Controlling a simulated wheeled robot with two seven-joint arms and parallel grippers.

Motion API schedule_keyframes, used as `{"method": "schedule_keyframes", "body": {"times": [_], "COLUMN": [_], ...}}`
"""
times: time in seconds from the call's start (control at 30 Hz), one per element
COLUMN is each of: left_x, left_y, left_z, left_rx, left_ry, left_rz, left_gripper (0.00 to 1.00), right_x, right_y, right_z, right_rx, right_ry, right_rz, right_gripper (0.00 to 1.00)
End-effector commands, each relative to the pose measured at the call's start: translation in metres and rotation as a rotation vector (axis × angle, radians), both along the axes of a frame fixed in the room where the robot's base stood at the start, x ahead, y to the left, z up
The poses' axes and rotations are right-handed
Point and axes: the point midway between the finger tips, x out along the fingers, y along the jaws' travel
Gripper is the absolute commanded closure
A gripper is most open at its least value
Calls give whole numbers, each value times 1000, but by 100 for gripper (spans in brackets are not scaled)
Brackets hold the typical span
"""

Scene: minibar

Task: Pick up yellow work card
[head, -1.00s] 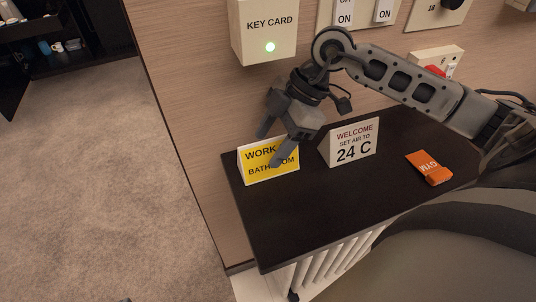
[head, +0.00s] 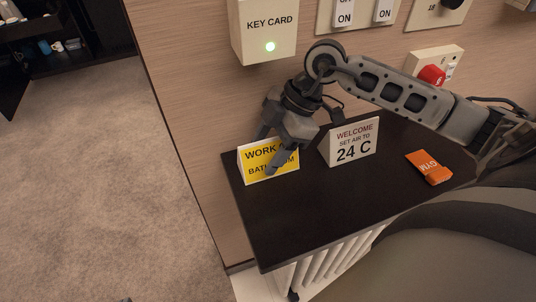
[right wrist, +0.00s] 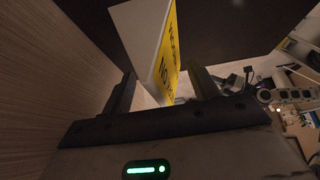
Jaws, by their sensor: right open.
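The yellow work card (head: 253,166) is a folded tent card with a yellow face and white edges, standing upright at the left end of the dark shelf. My right gripper (head: 268,152) is open over it, with one finger in front of the yellow face and the other at the back. The front finger hides part of the lettering. In the right wrist view the card (right wrist: 163,50) stands between the two open fingers (right wrist: 163,88), and I see no clear contact. My left gripper is not in view.
A white welcome card (head: 354,143) stands just right of the work card. An orange gym card (head: 429,167) lies further right on the dark shelf (head: 300,220). The key card box (head: 264,30) and switches are on the wall above. The shelf's front is clear.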

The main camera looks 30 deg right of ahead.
Motion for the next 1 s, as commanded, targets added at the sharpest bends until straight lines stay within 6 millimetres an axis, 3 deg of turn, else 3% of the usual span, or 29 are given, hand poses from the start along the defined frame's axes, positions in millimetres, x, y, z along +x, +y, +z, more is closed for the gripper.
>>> {"method": "schedule_keyframes", "body": {"times": [0.17,0.33,0.77,1.0], "left_x": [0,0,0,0], "left_y": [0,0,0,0], "left_z": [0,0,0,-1], "left_rx": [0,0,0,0], "left_ry": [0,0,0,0], "left_rz": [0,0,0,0], "left_gripper": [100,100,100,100], "right_x": [0,0,0,1], "right_y": [0,0,0,-1], "right_z": [0,0,2,25], "right_rx": [-1,-1,0,-2], "right_ry": [0,1,0,-4], "right_rz": [0,0,1,1], "right_gripper": [40,84,84,84]}}
